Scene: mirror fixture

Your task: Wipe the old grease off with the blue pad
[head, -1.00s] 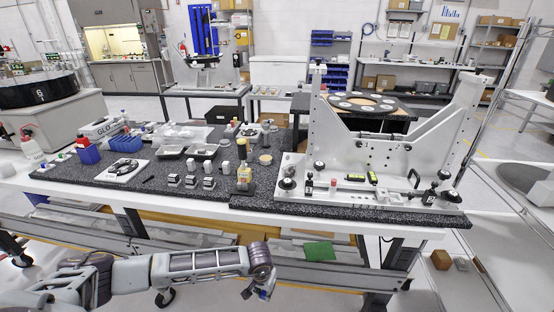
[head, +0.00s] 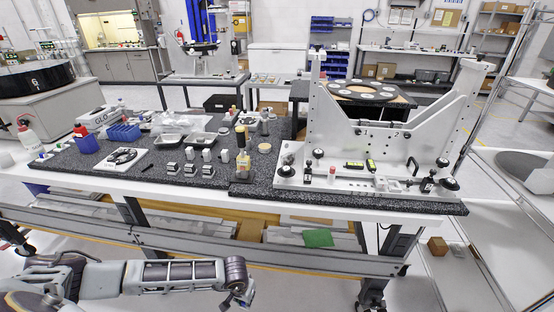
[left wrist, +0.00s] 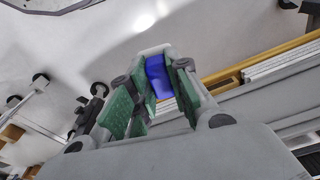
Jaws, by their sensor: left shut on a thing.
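My left gripper (head: 238,297) hangs low in front of the table, below the tabletop edge. In the left wrist view its green-padded fingers (left wrist: 155,88) are shut on the blue pad (left wrist: 158,76), which shows between them. The pad is hard to make out in the head view. The large pale metal mirror fixture (head: 345,138) stands on the right part of the dark speckled tabletop (head: 225,187), well above and to the right of the gripper. I cannot make out any grease at this distance. My right gripper is not in view.
A yellowish bottle (head: 243,166) stands left of the fixture. The table's front edge and lower shelf (head: 280,262) lie beyond my left arm.

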